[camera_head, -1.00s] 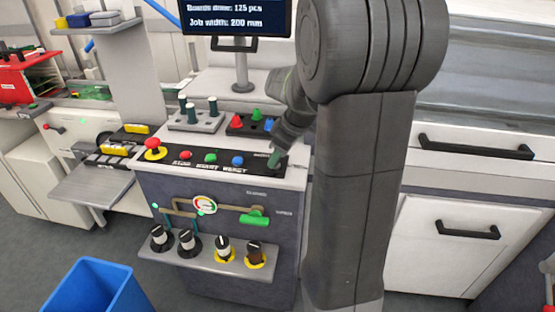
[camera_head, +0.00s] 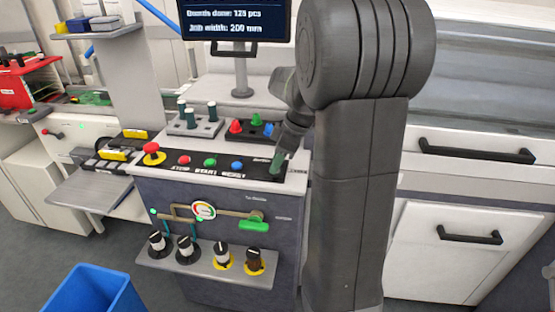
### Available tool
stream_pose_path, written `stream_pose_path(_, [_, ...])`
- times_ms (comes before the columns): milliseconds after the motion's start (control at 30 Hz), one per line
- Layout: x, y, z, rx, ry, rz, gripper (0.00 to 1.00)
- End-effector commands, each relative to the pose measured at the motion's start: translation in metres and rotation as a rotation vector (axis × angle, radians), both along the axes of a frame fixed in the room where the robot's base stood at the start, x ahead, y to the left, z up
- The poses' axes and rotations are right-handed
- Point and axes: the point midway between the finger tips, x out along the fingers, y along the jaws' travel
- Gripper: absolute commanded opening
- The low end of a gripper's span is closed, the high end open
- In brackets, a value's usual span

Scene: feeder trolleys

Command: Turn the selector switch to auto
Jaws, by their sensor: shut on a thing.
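My gripper (camera_head: 278,164) points down at the right end of the black control panel (camera_head: 218,176), on top of the dark machine cabinet. It is shut at the selector switch spot, right of the blue button. The switch itself is hidden by my fingers, so I cannot tell which way its knob points. The panel's labels near the switch are too small to read.
Left of the switch sit a blue button (camera_head: 237,165), a green button (camera_head: 210,162), a red button (camera_head: 184,160) and a red emergency knob (camera_head: 152,148). Coloured pieces (camera_head: 257,120) stand behind. A green-handled valve (camera_head: 254,222) is on the cabinet front.

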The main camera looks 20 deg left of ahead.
Motion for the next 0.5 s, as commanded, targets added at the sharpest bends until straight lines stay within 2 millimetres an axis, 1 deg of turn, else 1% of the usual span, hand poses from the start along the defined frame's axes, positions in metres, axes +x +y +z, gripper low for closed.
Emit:
stream_pose_path(67, [0.0002, -0.0002, 0.0002, -0.001, -0.002, 0.001, 0.12])
stream_pose_path(100, [0.0002, -0.0002, 0.0002, -0.001, -0.002, 0.001, 0.42])
stream_pose_path(167, [0.0002, -0.0001, 0.0001, -0.001, -0.002, 0.001, 0.54])
stream_pose_path(200, [0.0001, -0.0001, 0.0001, -0.001, -0.002, 0.001, 0.56])
stream_pose_path(500, [0.0004, -0.0008, 0.0023, 0.0, -0.001, 0.0, 0.56])
